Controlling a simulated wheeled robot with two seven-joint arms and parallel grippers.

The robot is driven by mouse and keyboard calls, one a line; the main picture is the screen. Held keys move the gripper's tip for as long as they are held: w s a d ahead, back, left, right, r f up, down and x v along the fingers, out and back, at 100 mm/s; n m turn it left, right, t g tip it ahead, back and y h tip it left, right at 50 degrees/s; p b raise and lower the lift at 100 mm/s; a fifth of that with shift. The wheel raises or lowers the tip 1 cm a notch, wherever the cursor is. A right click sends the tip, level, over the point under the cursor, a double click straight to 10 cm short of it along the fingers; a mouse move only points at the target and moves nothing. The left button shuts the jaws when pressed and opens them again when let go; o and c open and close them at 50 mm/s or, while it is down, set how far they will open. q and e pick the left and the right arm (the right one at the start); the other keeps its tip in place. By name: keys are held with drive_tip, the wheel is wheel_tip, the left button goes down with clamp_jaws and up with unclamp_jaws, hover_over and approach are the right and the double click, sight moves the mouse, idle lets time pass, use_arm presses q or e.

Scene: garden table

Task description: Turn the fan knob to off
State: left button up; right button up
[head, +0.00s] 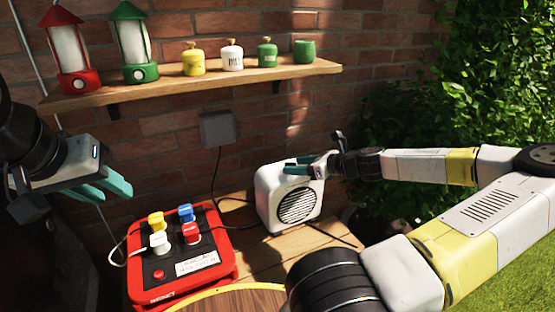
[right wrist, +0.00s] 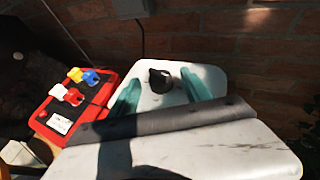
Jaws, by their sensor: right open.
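The white box-shaped fan (head: 268,207) with a round dark grille stands on the wooden table against the brick wall. Its black knob (right wrist: 160,82) sits on the white top in the right wrist view. My right gripper (head: 303,165) is over the fan's top, its teal fingers open. In the right wrist view one finger is on each side of the knob, with gaps visible. The knob is not clearly visible in the head view. My left gripper (head: 105,187) hangs at the left with teal fingers, away from the fan; its opening is unclear.
A red power box (head: 225,268) with several coloured plugs stands left of the fan; it also shows in the right wrist view (right wrist: 52,133). Cables run behind it to a grey wall box (head: 218,130). A shelf (head: 150,91) holds lanterns and canisters. Ivy (head: 430,110) is at right.

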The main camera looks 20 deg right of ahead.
drive_tip(key=shift+x, duration=0.8)
clamp_jaws()
drive_tip(key=shift+n+y, duration=0.3)
